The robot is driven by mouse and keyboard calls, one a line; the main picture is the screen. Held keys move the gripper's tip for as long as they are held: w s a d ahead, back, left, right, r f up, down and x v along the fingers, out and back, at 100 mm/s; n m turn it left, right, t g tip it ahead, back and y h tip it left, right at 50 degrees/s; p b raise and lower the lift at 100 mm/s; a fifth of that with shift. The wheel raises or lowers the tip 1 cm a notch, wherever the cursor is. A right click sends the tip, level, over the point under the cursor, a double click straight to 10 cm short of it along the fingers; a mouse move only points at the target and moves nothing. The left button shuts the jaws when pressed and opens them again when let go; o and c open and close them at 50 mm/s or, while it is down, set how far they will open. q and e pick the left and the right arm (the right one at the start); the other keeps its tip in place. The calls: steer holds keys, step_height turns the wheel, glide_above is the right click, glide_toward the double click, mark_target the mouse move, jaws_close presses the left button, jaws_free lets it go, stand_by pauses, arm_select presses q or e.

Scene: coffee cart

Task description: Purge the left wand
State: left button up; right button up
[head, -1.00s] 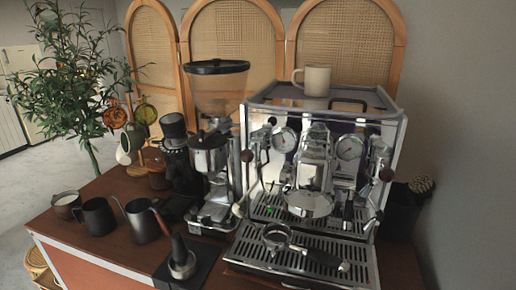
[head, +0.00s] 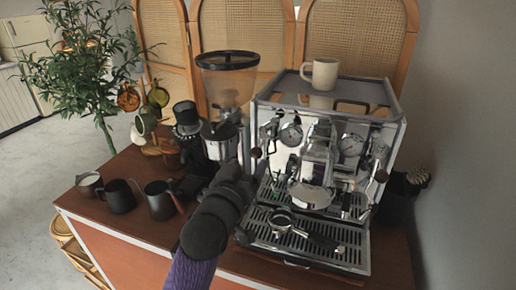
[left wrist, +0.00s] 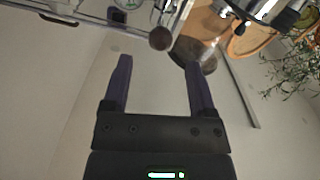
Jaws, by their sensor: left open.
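The espresso machine (head: 298,92) stands on the cart with two gauges on its front. A dark round knob (head: 256,153) is at its left side, and the left wand below is mostly hidden by my arm. My left gripper (head: 237,174) is in front of the grinder, left of the machine, its jaws hard to see there. In the left wrist view my left gripper (left wrist: 158,64) is open and empty. A dark round knob (left wrist: 160,39) shows just beyond and between its fingertips, apart from them. My right gripper is out of view.
A portafilter (head: 282,220) rests on the drip tray (head: 350,238). A grinder (head: 222,145) stands left of the machine. A cream mug (head: 325,73) is on top. A pitcher (head: 160,203) and dark cup (head: 119,196) stand at the cart's left.

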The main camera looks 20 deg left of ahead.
mark_target(254, 157)
arm_select(q)
steer(key=w, duration=0.7)
steer(key=shift+w+d+f, duration=0.1)
steer(key=shift+d+f, duration=0.05)
jaws_close()
